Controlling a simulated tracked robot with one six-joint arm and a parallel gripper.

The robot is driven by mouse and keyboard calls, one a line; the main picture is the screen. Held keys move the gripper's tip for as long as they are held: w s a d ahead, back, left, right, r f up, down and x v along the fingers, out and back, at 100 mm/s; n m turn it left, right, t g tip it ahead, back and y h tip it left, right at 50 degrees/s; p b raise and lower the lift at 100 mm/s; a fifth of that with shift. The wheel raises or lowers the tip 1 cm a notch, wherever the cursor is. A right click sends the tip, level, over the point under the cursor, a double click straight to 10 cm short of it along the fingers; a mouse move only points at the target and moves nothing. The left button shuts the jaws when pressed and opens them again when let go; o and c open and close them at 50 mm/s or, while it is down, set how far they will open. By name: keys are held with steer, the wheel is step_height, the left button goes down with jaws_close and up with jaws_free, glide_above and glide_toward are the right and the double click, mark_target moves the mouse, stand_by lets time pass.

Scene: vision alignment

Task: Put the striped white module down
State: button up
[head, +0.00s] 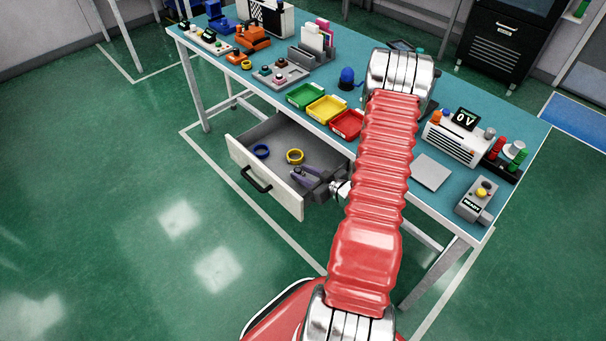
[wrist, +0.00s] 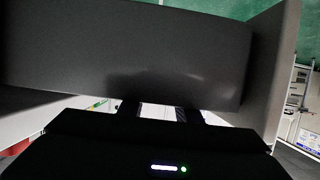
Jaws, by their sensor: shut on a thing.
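My gripper (head: 311,183) is low inside the open drawer (head: 262,133), near its right end, partly hidden by my red arm. In the wrist view, its two dark fingers (wrist: 160,112) are shut with a narrow pale piece between them, which I take as the striped white module (wrist: 155,111). Only a sliver of it shows; no stripes can be made out, and the head view hides it. A large dark grey panel fills the upper wrist view. I cannot tell whether the module touches the drawer floor.
A blue ring (head: 261,151) and a yellow ring (head: 295,156) lie in the drawer, left of my gripper. Green (head: 305,95), yellow (head: 327,109) and red (head: 347,124) trays stand on the table above. A white vented instrument (head: 452,143) stands at the right.

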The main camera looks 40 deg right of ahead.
steer(key=shift+s+a+f, duration=0.1)
steer(key=shift+f, duration=0.25)
steer(key=shift+s+a+f, duration=0.1)
steer(key=shift+f, duration=0.15)
steer(key=o, duration=1.2)
steer(key=shift+r, duration=0.1)
steer(key=shift+o, duration=0.2)
steer(key=shift+r, duration=0.4)
steer(key=v, duration=1.2)
steer(key=shift+r, duration=0.25)
steer(key=shift+w, duration=0.25)
